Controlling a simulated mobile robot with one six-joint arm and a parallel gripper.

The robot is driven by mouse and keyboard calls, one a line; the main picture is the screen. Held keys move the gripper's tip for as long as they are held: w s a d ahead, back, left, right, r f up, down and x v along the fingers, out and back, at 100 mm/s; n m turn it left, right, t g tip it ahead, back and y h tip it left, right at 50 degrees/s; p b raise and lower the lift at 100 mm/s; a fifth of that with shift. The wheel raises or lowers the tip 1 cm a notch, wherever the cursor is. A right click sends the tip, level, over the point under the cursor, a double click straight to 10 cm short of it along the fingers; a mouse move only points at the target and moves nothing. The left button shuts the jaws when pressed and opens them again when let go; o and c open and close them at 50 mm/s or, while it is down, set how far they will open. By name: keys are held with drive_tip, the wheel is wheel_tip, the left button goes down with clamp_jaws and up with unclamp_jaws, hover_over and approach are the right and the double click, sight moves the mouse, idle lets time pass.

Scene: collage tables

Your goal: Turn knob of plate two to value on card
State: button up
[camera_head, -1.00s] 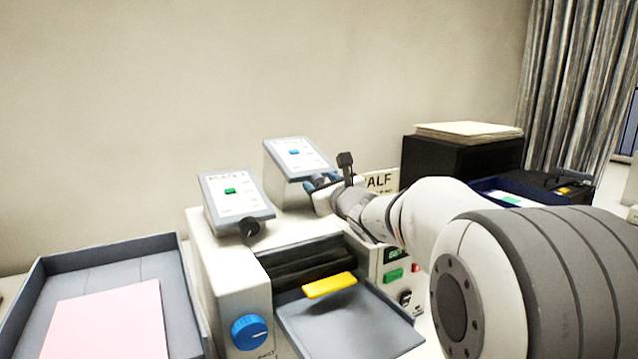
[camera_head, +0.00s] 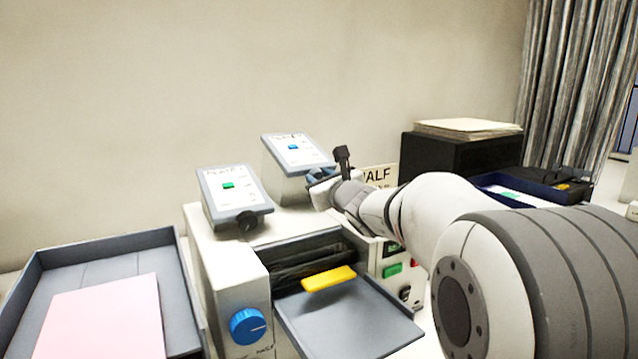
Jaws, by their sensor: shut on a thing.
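Two tilted plate panels stand on top of a white machine. My gripper (camera_head: 322,176) is at the lower right edge of the back panel, shut on that panel's knob, which the fingers largely hide. A card with "HALF" (camera_head: 381,176) stands partly hidden behind my arm.
A grey tray (camera_head: 95,262) with a pink sheet (camera_head: 108,318) lies at left. The machine has a blue dial (camera_head: 248,326), a yellow bar (camera_head: 329,279) and a grey front tray (camera_head: 350,325). A black box (camera_head: 455,160) with papers and a blue tray (camera_head: 520,190) stand at right.

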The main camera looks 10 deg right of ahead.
drive_tip(key=shift+a+f+n+h+b, duration=0.1)
drive_tip(key=shift+f+n+h+b, duration=0.4)
drive_tip(key=shift+b, duration=2.75)
drive_tip(key=n+b, duration=0.1)
drive_tip(key=b, duration=0.5)
drive_tip(key=n+t+h+b, duration=0.1)
drive_tip(key=n+b, duration=0.1)
drive_tip(key=b, duration=0.4)
drive_tip(key=shift+a+f+t+h, duration=0.1)
drive_tip(key=shift+t+h, duration=0.2)
drive_tip(key=n+t+h+b, duration=0.1)
drive_tip(key=n+b, duration=0.2)
drive_tip(key=b, duration=0.3)
drive_tip(key=shift+r, duration=0.2)
drive_tip(key=n+b, duration=0.1)
drive_tip(key=b, duration=0.1)
drive_tip(key=n+t+h+b, duration=0.1)
drive_tip(key=n+b, duration=0.1)
drive_tip(key=b, duration=0.1)
drive_tip(key=shift+a+f, duration=0.1)
drive_tip(key=shift+f, duration=0.15)
drive_tip(key=shift+r+n+t+b, duration=0.1)
drive_tip(key=shift+n+t+b, duration=0.2)
drive_tip(key=shift+n+b, duration=0.8)
drive_tip(key=shift+r, duration=0.1)
drive_tip(key=o, duration=1)
